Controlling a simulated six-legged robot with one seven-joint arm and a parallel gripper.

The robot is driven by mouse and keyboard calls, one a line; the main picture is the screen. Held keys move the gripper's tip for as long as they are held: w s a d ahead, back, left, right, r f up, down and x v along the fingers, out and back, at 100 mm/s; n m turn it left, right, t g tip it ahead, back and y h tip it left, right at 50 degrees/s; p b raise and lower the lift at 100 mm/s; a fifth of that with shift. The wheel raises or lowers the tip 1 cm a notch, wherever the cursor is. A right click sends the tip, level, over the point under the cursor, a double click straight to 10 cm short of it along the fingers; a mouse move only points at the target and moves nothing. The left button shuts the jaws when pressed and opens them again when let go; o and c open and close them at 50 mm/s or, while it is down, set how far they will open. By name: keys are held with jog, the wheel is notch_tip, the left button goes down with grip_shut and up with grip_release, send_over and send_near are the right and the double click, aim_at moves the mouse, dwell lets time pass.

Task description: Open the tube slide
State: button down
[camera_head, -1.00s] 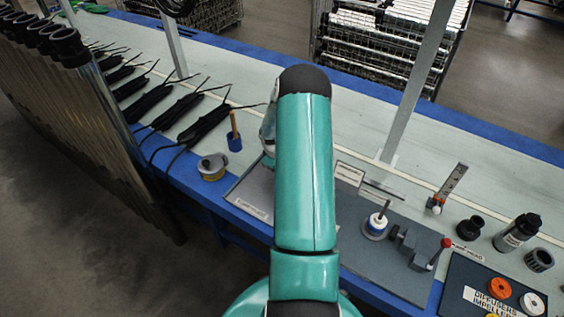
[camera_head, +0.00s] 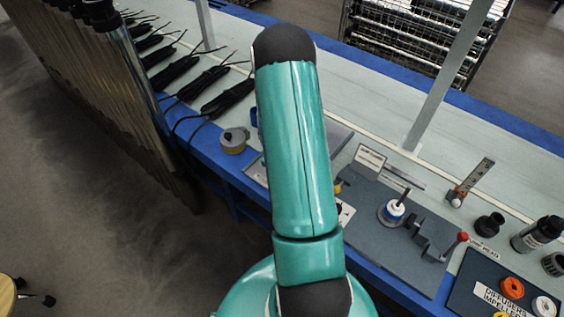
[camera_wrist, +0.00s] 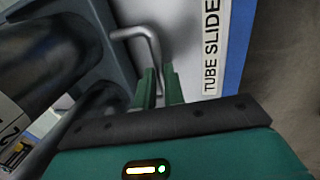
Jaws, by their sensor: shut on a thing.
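In the wrist view, a bent grey metal handle (camera_wrist: 150,40) runs down between the green fingers of my gripper (camera_wrist: 159,72). The fingers are shut on it. In the head view, my teal arm hides the gripper, the handle and the slide.
The long bench carries black cable bundles (camera_head: 228,95) at the left and a yellow-grey tin (camera_head: 234,140). Upright tubes (camera_head: 110,80) stand along the left.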

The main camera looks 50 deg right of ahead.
jog(key=c, duration=1.5)
grip_release()
jog(key=shift+r, duration=0.1)
jog(key=shift+s+a+r, duration=0.1)
jog(key=shift+a+r, duration=0.3)
jog(key=shift+r, duration=1.85)
jog(key=shift+w+a+r, duration=0.1)
jog(key=shift+a+r, duration=0.35)
jog(key=shift+r, duration=1.75)
jog(key=shift+s+a+r, duration=0.1)
jog(key=shift+a+r, duration=0.3)
jog(key=shift+r, duration=1.85)
